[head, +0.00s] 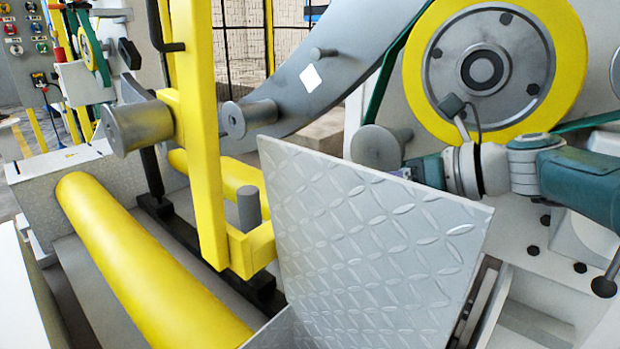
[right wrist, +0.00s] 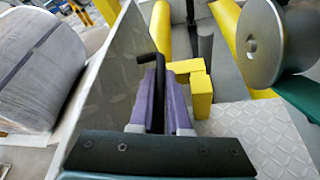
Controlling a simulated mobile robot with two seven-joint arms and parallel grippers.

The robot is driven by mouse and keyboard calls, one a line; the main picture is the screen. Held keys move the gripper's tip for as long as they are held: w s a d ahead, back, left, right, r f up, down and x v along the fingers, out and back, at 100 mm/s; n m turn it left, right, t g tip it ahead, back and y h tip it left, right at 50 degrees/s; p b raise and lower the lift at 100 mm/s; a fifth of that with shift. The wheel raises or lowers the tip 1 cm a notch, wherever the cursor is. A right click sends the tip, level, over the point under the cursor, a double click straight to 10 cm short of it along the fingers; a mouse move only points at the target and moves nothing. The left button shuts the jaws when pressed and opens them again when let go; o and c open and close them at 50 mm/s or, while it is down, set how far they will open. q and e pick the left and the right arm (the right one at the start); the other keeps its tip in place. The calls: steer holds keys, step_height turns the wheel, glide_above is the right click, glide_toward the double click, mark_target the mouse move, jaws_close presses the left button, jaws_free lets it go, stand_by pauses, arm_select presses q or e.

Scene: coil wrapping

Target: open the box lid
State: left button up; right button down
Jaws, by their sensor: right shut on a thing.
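The box lid (head: 375,250) is a grey diamond-plate panel standing steeply raised in the middle of the head view. What looks like the same panel shows left of the fingers in the right wrist view (right wrist: 112,70). My right gripper (head: 430,172) is partly hidden behind the lid's upper right edge. In the right wrist view its purple fingers (right wrist: 158,95) are shut on a black bent handle (right wrist: 148,59) beside the panel. Where the handle joins the lid is hidden. My left gripper is not in view.
A yellow post (head: 205,130) with a yellow bracket stands just left of the lid. A yellow roller (head: 145,260) lies at the lower left. A large yellow-rimmed wheel (head: 430,75) is behind my right arm. A grey spool (right wrist: 258,42) is at the wrist view's upper right.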

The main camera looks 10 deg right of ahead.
steer(key=shift+f, duration=0.1)
steer(key=c, duration=1.2)
jaws_free()
steer(key=shift+a, duration=0.1)
steer(key=shift+o, duration=0.2)
steer(key=shift+s, duration=0.1)
steer(key=p+v, duration=0.6)
steer(key=v, duration=0.4)
steer(key=shift+p, duration=0.35)
